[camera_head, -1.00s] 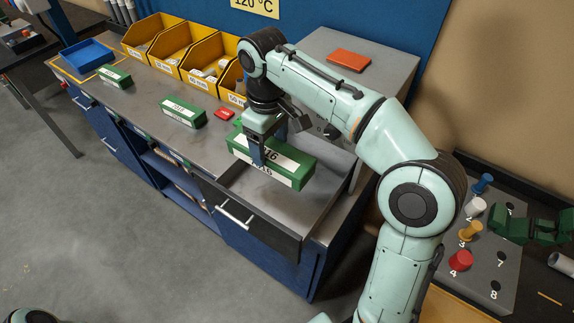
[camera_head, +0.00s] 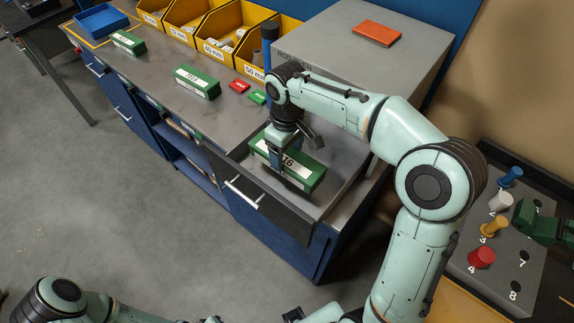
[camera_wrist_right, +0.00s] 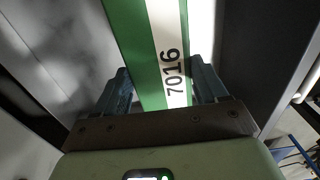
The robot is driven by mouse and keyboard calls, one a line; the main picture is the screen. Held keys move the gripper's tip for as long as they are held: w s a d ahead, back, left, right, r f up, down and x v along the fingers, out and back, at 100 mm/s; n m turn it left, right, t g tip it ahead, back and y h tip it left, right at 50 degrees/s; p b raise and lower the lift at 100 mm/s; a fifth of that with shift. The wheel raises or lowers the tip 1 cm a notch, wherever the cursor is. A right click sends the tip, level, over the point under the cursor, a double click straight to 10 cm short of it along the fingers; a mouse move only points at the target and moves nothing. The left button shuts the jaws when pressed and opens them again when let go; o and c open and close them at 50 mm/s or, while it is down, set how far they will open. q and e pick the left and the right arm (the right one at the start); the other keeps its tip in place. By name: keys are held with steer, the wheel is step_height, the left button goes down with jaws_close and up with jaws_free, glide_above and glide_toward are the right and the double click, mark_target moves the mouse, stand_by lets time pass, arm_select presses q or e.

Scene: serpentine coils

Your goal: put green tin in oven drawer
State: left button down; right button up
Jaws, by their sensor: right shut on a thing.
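The green tin (camera_head: 313,176), a long box with a white label, shows in the head view at the pulled-out drawer (camera_head: 265,190) below the grey oven (camera_head: 365,75). My right gripper (camera_head: 277,160) is shut on it from above. In the right wrist view the tin (camera_wrist_right: 140,45) reads 7016 and sits between the fingers. It appears low, within the drawer opening behind the dark front panel; I cannot tell whether it touches the drawer floor. My left arm enters at the lower left, its gripper not visible.
Two more green tins (camera_head: 197,82) (camera_head: 129,42) lie on the bench, with small red (camera_head: 239,86) and green (camera_head: 258,97) pieces. Yellow bins (camera_head: 225,30) line the back. An orange block (camera_head: 376,33) lies on the oven. A pegged panel (camera_head: 495,255) stands at right.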

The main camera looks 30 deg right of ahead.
mark_target(287, 164)
arm_select(q)
steer(key=shift+s+f+b, duration=0.3)
steer(key=shift+s+f, duration=0.05)
steer(key=shift+f, duration=0.15)
arm_select(e)
steer(key=shift+f, duration=2.7)
steer(key=shift+f, duration=0.1)
steer(key=o, duration=1.7)
steer(key=shift+o, duration=0.2)
step_height(287, 164, up, 11)
steer(key=shift+r+p, duration=0.1)
steer(key=shift+p, duration=0.85)
steer(key=shift+r, duration=0.45)
arm_select(q)
steer(key=w+r, duration=0.2)
steer(key=shift+r, duration=0.35)
